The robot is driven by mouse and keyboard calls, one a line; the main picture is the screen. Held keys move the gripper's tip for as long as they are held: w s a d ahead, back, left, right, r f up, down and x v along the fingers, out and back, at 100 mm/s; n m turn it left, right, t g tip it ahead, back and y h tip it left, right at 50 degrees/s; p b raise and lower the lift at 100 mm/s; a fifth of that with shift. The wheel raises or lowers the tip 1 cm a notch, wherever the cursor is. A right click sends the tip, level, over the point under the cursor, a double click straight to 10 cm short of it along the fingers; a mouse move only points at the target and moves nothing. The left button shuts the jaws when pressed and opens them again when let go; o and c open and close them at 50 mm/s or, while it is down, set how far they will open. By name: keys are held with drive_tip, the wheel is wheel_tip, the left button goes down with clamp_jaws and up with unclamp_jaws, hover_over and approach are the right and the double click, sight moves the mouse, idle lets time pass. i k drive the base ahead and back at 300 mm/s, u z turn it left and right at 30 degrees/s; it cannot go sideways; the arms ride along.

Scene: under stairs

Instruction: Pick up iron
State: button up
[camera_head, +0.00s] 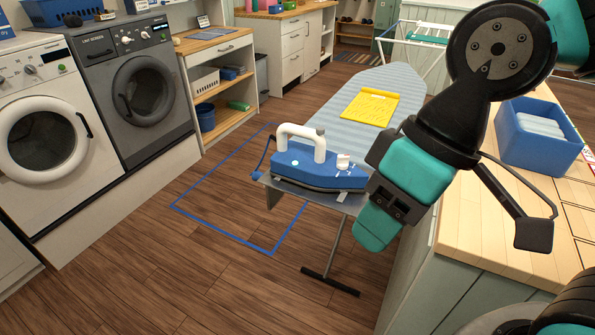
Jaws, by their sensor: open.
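A blue iron (305,170) with a white handle sits flat on the near end of a striped ironing board (345,88). The handle arches above its body, and the iron's right end is close beside my arm. My gripper (457,192) is open, to the right of the iron and near the wooden counter's edge. One black finger shows at right; the other side is partly hidden by my teal and black arm parts. I see nothing held, and the gripper is apart from the iron.
A yellow folded item (369,107) lies on the board behind the iron. At right, a wooden counter (478,228) holds a blue basket (540,150) of folded cloths. Washing machines stand at left. The floor between, marked by a blue outline (222,232), is clear.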

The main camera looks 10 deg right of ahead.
sight(315, 169)
drive_tip(key=u, duration=0.9)
drive_tip(key=k, duration=1.15)
drive_tip(key=u, duration=1.15)
drive_tip(key=i, duration=0.6)
drive_tip(key=z, duration=0.5)
drive_tip(key=i, duration=1.1)
drive_tip(key=z, duration=0.95)
drive_tip(key=i, duration=0.45)
drive_tip(key=z, duration=0.3)
